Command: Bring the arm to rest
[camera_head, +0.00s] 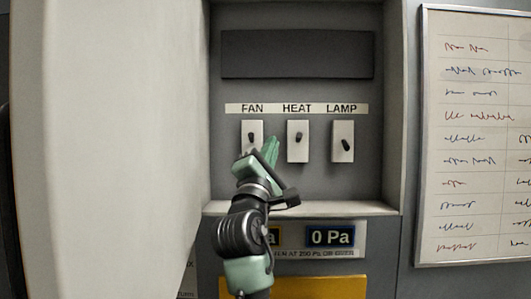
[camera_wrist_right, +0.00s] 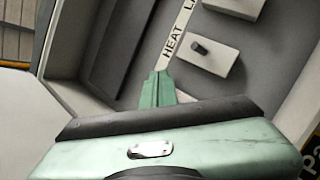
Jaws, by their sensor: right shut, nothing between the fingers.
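My right gripper (camera_head: 270,148) is shut and empty, its green fingers together and pointing up in front of the switch panel. In the head view it overlaps the lower right of the FAN switch (camera_head: 252,130) and sits left of the HEAT switch (camera_head: 298,150). I cannot tell whether it touches anything. The closed fingers also show in the right wrist view (camera_wrist_right: 160,85), with the HEAT switch (camera_wrist_right: 215,68) beyond them. The FAN and HEAT levers sit near mid-plate or higher; the LAMP switch (camera_head: 343,128) has its lever tilted down. My left gripper is not in view.
The switches sit in a grey recessed box with a projecting lower ledge (camera_head: 350,208). A large pale panel (camera_head: 110,150) stands close on the left. Below the ledge is a "0 Pa" display (camera_head: 330,237), partly beside my arm. A whiteboard (camera_head: 480,140) hangs on the right.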

